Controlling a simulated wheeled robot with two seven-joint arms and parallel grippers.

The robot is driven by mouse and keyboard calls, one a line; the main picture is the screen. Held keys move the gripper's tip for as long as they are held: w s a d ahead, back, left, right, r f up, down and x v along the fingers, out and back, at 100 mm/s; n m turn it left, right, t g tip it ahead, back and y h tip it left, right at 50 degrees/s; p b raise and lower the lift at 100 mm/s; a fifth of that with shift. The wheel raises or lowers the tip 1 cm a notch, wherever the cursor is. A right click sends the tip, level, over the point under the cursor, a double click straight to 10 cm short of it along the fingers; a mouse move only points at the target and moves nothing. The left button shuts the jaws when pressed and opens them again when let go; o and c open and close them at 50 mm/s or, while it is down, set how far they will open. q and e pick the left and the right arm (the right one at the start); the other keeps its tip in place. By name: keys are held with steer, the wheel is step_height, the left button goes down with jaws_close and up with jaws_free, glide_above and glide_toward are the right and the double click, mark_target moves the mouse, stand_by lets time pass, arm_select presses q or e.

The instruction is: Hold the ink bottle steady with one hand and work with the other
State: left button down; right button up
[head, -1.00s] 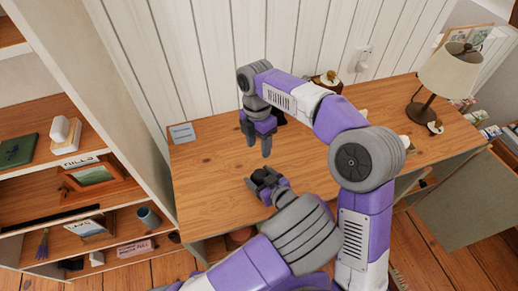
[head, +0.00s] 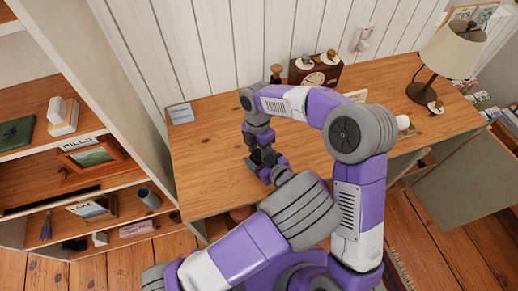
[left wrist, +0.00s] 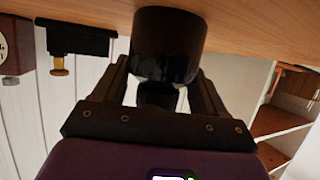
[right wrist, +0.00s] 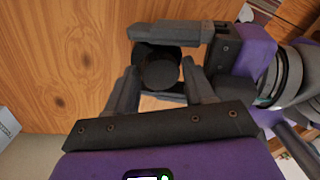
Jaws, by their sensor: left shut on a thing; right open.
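The ink bottle is a dark, glossy round bottle (left wrist: 170,45) with a narrower black cap (left wrist: 160,95). It stands at the desk surface, and the left wrist view shows it upside down. My left gripper (left wrist: 162,80) is shut on it from the side. My right gripper (right wrist: 160,95) points down from above, open, with its fingers on either side of the black cap (right wrist: 158,68). I cannot tell whether they touch it. In the head view my right gripper (head: 263,152) and left gripper (head: 262,170) are close together and hide the bottle.
A wooden clock (head: 315,72) and a dark stamp-like object with a knob (head: 277,74) stand at the back of the desk (head: 215,150). A grey card (head: 181,113) lies at the back left. A lamp (head: 447,60) stands on the right.

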steer(key=c, duration=0.9)
steer(key=m+y, duration=0.1)
steer(key=m, duration=0.4)
steer(key=shift+d+m, duration=0.15)
steer(key=shift+m, duration=0.15)
steer(key=m, duration=0.4)
steer(key=shift+s+y, duration=0.1)
steer(key=shift+y, duration=0.2)
steer(key=o, duration=1.2)
steer(key=shift+s+a+v, duration=0.1)
steer(key=shift+s+v, duration=0.1)
steer(key=shift+v, duration=0.95)
steer(key=shift+s+a+v, duration=0.15)
steer(key=shift+s+v, duration=0.05)
steer(key=shift+v, duration=0.95)
